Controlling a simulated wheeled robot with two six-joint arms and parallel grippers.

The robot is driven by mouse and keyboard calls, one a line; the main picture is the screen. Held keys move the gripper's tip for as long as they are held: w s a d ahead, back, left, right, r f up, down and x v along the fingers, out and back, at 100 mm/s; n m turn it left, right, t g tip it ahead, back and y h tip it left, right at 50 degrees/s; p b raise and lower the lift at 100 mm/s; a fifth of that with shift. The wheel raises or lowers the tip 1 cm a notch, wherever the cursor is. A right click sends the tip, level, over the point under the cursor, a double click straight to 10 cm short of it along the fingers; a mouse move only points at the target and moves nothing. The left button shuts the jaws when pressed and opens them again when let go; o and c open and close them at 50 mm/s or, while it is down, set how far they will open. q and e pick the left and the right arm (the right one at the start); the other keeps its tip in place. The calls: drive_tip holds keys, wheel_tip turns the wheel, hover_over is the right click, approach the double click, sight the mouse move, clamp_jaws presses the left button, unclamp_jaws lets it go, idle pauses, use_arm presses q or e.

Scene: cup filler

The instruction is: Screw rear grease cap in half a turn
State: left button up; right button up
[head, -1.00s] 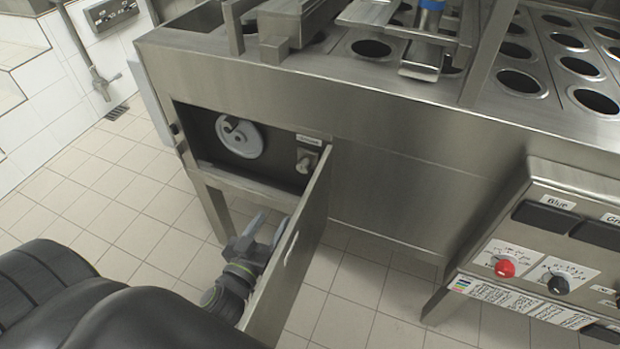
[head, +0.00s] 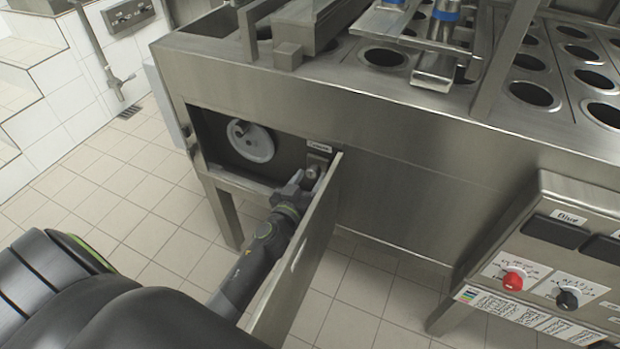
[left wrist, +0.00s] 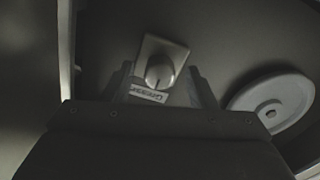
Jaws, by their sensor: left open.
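The grease cap (head: 312,172) is a small round metal knob on a plate inside the open compartment, beside the hinged door. In the left wrist view the cap (left wrist: 160,72) sits on its square plate above a small label (left wrist: 148,94). My left gripper (head: 298,184) is just in front of the cap, partly covering it in the head view. In the left wrist view my left gripper's fingers (left wrist: 162,88) are open, one on each side of the plate's lower part. I cannot tell whether they touch it. My right gripper is not in view.
The open door (head: 300,262) stands close along the right of my left arm. A white handwheel (head: 250,141) is left of the cap and shows at the right of the wrist view (left wrist: 270,104). A control panel (head: 560,270) is at the right. Tiled floor lies below.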

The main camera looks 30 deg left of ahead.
use_arm(q)
drive_tip(key=shift+w, duration=0.35)
drive_tip(key=shift+c, duration=0.4)
drive_tip(key=c, duration=0.9)
drive_tip(key=shift+m, duration=0.3)
